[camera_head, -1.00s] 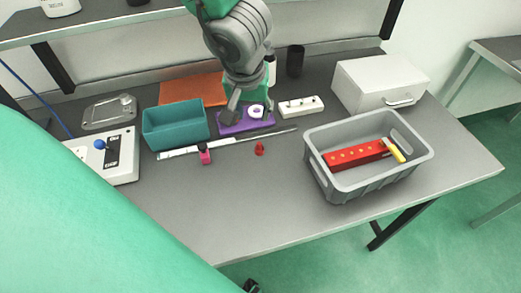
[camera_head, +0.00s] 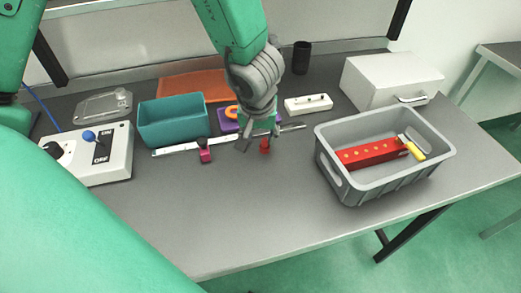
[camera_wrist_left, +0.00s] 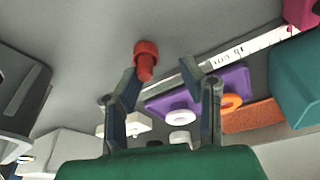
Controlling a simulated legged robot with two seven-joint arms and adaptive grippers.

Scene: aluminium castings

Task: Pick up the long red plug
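The red plug (camera_head: 265,146) is on the grey table, in front of the purple plate (camera_head: 229,127). In the left wrist view the plug (camera_wrist_left: 146,58) shows a wide round head and a narrower shaft. My left gripper (camera_head: 259,142) is low over the table at the plug, its fingers apart. In the left wrist view its open fingertips (camera_wrist_left: 158,72) have the plug just beyond them, closer to the left-hand finger. No grip on the plug shows. My right gripper is not in view.
A white ruler (camera_head: 180,149) and a pink-black object (camera_head: 205,151) lie left of the plug. A teal bin (camera_head: 172,125) is behind them. A grey crate (camera_head: 385,185) holding a red block (camera_head: 369,153) stands right. The table front is clear.

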